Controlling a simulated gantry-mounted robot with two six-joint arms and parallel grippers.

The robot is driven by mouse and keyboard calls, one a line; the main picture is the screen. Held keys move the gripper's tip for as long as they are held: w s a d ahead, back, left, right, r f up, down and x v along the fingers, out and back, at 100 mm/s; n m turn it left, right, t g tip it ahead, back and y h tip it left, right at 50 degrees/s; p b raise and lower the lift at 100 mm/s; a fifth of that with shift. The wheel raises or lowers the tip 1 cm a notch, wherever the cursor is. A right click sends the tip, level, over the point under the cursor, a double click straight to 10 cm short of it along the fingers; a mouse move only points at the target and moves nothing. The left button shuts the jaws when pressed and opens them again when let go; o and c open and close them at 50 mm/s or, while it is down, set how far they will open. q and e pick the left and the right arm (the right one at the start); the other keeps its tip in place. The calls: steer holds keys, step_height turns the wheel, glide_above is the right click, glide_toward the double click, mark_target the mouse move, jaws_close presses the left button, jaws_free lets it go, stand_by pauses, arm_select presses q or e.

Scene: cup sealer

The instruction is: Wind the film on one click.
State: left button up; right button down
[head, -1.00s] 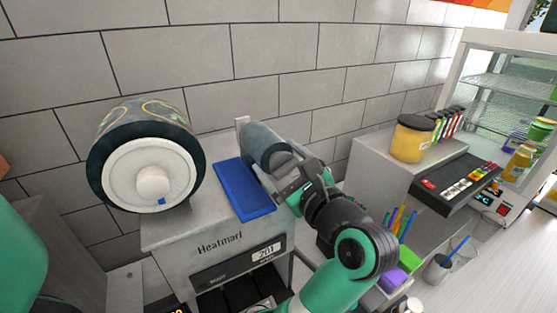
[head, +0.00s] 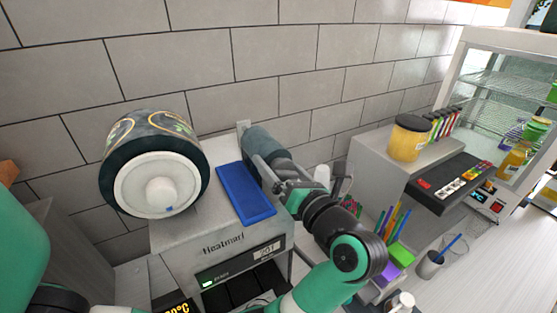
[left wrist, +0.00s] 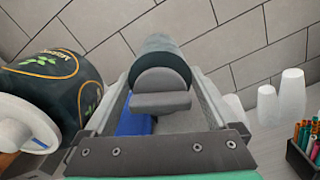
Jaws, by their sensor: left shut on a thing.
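The sealer (head: 215,262) stands at the centre of the head view, with a blue pad (head: 245,194) on top. The large dark film roll (head: 150,130), with a white hub carrying a blue mark, sits at its left. The smaller grey-blue take-up roll (head: 262,143) sits at its right; it shows in the left wrist view (left wrist: 158,45) with a grey bar-shaped knob (left wrist: 160,102) on its end. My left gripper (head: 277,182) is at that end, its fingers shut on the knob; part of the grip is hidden. My right gripper is not in view.
A tiled wall stands close behind. White cups (left wrist: 280,98) and a pen holder stand right of my left gripper.

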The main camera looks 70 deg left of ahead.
arm_select(q)
steer(key=shift+m, duration=0.6)
steer(key=o, duration=1)
steer(key=shift+d, duration=0.1)
steer(key=w+d+b, duration=0.2)
steer(key=d, duration=0.9)
steer(key=shift+d, duration=0.15)
steer(key=shift+w, duration=0.1)
